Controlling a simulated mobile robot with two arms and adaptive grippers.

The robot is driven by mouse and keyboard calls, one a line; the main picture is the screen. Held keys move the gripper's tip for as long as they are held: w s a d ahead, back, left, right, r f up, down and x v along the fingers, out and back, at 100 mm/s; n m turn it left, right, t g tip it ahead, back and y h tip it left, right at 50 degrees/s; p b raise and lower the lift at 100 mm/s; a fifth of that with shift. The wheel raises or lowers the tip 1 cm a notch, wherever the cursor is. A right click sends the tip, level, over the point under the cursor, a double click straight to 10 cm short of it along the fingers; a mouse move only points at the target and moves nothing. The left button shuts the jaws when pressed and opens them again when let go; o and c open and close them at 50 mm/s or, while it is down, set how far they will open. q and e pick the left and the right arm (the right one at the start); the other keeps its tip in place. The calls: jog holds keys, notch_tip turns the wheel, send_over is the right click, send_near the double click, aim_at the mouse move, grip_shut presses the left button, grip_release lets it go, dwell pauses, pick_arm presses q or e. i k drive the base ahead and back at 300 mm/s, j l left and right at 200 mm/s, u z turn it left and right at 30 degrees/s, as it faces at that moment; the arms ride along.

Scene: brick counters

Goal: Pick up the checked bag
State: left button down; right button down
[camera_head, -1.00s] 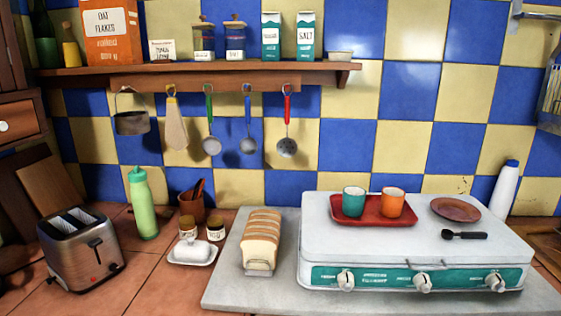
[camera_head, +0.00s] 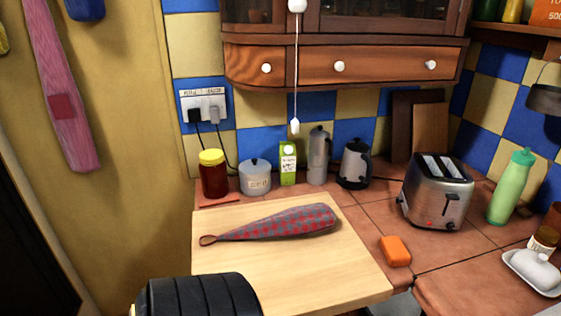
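The checked bag (camera_head: 290,222), red and grey-blue, lies on its side on a pale wooden board (camera_head: 300,279) at the left end of the counter. It is long and tapered, with its thick end to the right and a small brown loop at its thin left end. The whole bag is in plain sight and nothing touches it from above. Neither of my grippers shows in the head view.
An orange block (camera_head: 395,251) and a toaster (camera_head: 437,195) are to the right. A pull cord (camera_head: 296,65) hangs above.

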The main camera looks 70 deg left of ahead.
aim_at(303, 220)
jog(key=u, duration=2.05)
